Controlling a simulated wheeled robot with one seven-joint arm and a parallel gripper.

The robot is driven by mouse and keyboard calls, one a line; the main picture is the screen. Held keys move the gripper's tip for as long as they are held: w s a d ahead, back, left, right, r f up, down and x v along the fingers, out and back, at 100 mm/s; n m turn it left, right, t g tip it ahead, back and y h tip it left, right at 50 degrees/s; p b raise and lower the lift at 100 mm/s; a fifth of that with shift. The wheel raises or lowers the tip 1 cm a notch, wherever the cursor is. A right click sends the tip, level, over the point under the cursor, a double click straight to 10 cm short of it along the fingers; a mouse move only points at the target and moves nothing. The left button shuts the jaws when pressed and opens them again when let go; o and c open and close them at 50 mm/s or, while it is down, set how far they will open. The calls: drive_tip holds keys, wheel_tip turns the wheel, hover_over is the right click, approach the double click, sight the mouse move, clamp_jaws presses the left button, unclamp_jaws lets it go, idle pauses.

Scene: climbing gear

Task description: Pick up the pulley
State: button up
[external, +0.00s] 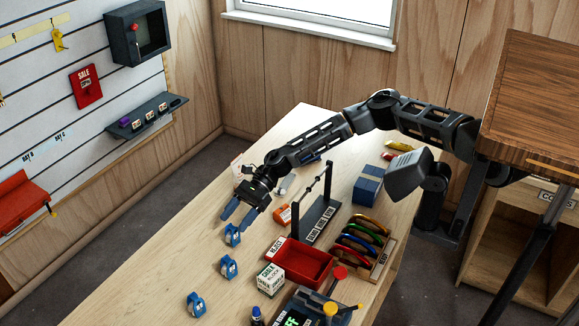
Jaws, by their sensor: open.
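Three small blue items that look like pulleys stand on the light wooden table (135,290). The nearest pulley (233,236) is just below my gripper's fingertips, the second pulley (228,267) is below it in the picture, and the third pulley (195,304) is nearer the front. My gripper (239,217) has blue fingers that point down and are apart. It is directly above the nearest pulley, with nothing seen between its fingers. I cannot tell whether a fingertip touches that pulley.
Right of the pulleys are a red tray (303,263), a small white-and-green box (270,280), a black stand (316,218) and a rack of coloured carabiners (366,243). A blue box (368,184) is farther back. The table's left strip is clear.

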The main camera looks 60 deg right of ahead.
sight(232, 226)
drive_tip(key=x, duration=0.2)
drive_tip(key=p+x, duration=0.1)
drive_tip(key=shift+s+a+f, duration=0.1)
drive_tip(key=shift+s+a, duration=0.15)
drive_tip(key=shift+a, duration=0.2)
drive_tip(key=shift+w+a+f+p, duration=0.15)
drive_tip(key=shift+a+f+p, duration=0.15)
drive_tip(key=shift+a, duration=0.2)
drive_tip(key=shift+c, duration=0.2)
drive_tip(key=c, duration=1)
